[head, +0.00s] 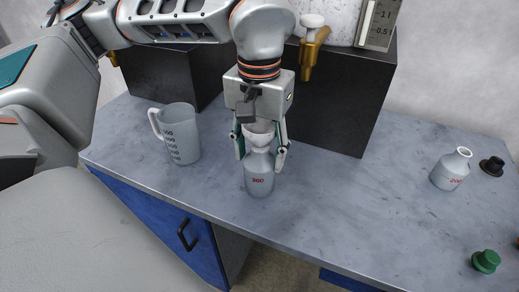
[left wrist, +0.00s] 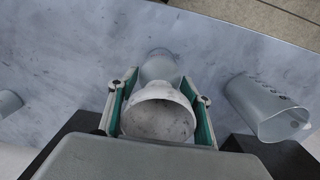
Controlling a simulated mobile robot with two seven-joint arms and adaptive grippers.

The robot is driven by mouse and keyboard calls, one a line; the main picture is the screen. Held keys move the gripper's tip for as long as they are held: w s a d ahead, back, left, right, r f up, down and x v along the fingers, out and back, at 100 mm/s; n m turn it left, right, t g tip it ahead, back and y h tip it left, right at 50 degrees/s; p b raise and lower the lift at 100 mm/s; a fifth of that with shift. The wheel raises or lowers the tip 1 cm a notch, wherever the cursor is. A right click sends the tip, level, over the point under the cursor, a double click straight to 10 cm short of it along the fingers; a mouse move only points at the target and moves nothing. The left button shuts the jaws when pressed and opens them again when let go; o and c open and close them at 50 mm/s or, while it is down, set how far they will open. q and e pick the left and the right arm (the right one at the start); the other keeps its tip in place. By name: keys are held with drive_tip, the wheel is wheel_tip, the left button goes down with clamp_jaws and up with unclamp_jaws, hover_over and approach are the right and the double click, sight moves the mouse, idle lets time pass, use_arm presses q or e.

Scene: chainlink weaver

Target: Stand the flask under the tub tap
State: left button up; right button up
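A pale grey flask (head: 259,183) marked 300 in red stands upright near the counter's front edge. A whitish funnel (head: 259,133) sits mouth up over its neck. My left gripper (head: 261,152) points down with one finger on each side of the funnel. In the left wrist view the pads seem to touch the wide rim of the funnel (left wrist: 158,119), with the flask (left wrist: 161,67) beyond it. A brass tap (head: 311,58) with a white knob sticks out from the tub (head: 331,17) behind, to the right of the flask. My right gripper is not in view.
Dark blocks (head: 335,110) stand at the back. A measuring jug (head: 180,137) is left of the flask. A flask marked 200 (head: 451,170), a black stopper (head: 492,166) and a green one (head: 486,261) are at right.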

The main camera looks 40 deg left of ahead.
use_arm(q)
drive_tip(key=shift+o, duration=0.9)
drive_tip(key=shift+r, duration=0.15)
